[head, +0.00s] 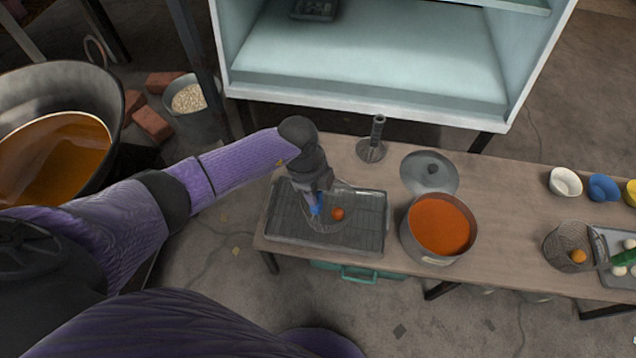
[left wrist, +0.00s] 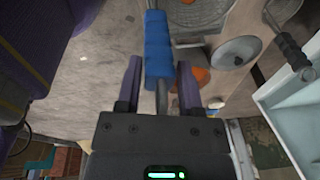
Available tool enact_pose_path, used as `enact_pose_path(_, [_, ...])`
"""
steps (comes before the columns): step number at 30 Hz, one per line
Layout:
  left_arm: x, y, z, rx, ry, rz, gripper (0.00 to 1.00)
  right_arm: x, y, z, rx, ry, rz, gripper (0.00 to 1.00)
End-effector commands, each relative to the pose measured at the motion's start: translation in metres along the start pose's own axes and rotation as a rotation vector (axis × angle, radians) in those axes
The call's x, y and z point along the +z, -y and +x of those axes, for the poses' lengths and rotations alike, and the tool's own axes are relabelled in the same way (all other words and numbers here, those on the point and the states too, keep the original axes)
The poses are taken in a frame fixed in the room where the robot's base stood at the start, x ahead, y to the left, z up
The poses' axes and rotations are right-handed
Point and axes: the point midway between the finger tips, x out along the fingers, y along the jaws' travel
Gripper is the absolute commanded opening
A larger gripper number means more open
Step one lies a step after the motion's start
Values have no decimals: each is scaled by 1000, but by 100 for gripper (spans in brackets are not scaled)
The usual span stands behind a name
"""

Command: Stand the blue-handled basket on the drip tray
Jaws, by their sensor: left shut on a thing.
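The blue-handled basket is a wire mesh basket (head: 322,222) over the drip tray in the head view. An orange-red round item (head: 338,214) shows at it. The drip tray (head: 372,243) is a dark grey rectangular tray with a ribbed bottom, at the left end of the table. My left gripper (head: 315,203) is above the tray and shut on the basket's blue handle. In the left wrist view the blue handle (left wrist: 158,45) runs between the two fingers of my left gripper (left wrist: 158,80). I cannot tell whether the basket touches the tray. My right gripper is not in view.
A pot of orange-red liquid (head: 438,224) stands right of the tray, with a grey lid (head: 429,173) behind it. A metal stand (head: 371,149) is behind the tray. Another mesh basket (head: 570,248) and several bowls are at the right. A pale shelf unit (head: 370,60) stands behind.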

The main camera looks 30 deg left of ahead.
Motion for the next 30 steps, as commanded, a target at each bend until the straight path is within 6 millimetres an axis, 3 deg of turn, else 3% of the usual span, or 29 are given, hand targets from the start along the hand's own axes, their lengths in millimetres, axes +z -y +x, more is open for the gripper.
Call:
enact_pose_path(20, [1, 0, 6, -2, -1, 2, 0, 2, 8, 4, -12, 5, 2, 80])
enact_pose_path(21, [1, 0, 6, -2, -1, 2, 51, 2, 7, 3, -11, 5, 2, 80])
enact_pose_path(26, [1, 0, 6, -2, -1, 1, 85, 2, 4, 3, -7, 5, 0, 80])
enact_pose_path(30, [1, 0, 6, -2, -1, 1, 88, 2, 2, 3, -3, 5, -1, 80])
